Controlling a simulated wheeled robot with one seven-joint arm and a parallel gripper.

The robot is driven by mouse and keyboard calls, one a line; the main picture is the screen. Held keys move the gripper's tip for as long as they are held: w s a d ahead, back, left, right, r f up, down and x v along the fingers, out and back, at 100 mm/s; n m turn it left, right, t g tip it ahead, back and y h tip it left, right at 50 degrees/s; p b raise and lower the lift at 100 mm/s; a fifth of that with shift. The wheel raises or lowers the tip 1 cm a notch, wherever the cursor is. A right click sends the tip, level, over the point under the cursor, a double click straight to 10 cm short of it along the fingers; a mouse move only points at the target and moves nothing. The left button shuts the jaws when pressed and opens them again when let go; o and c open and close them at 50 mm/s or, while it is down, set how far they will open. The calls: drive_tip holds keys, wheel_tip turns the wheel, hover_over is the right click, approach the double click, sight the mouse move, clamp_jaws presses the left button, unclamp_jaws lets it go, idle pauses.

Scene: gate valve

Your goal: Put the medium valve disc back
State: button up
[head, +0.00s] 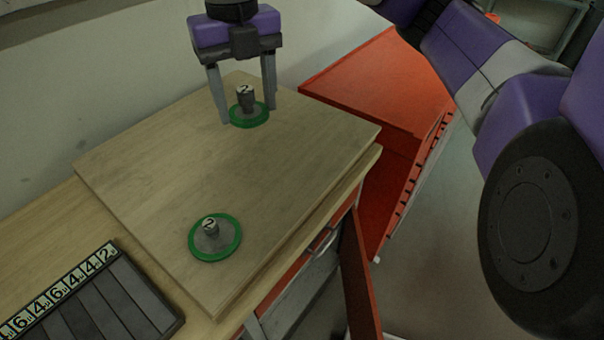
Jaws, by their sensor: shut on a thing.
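Two valve discs show in the head view, each grey with a green rim and a knob on top marked "2". The far valve disc (249,118) is between the fingers of my gripper (248,115), near the back of the wooden board. My gripper points down and is shut on this disc, with one finger at each side of its green rim. I cannot tell whether it touches the board. The near valve disc (215,242) lies flat near the board's front left. No valve body is clearly in view.
The wooden board (150,165) has free room between the discs. A dark slotted tray (95,305) with number labels lies at the lower left. A red cabinet (370,85) stands to the right, and a wall rises behind. An open red door (358,275) hangs below the board.

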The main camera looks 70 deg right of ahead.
sight(269, 194)
drive_tip(key=shift+s+d+m, duration=0.35)
drive_tip(key=shift+s+m, duration=0.3)
drive_tip(key=shift+m, duration=0.15)
drive_tip(key=shift+f, duration=0.15)
wheel_tip(269, 194, down, 20)
drive_tip(key=shift+r+p, duration=0.15)
drive_tip(key=shift+p, duration=0.4)
drive_tip(key=shift+f, duration=0.2)
drive_tip(key=o, duration=1.4)
drive_tip(key=shift+c, duration=0.2)
drive_tip(key=shift+r, duration=0.15)
wheel_tip(269, 194, up, 12)
drive_tip(key=b, duration=0.1)
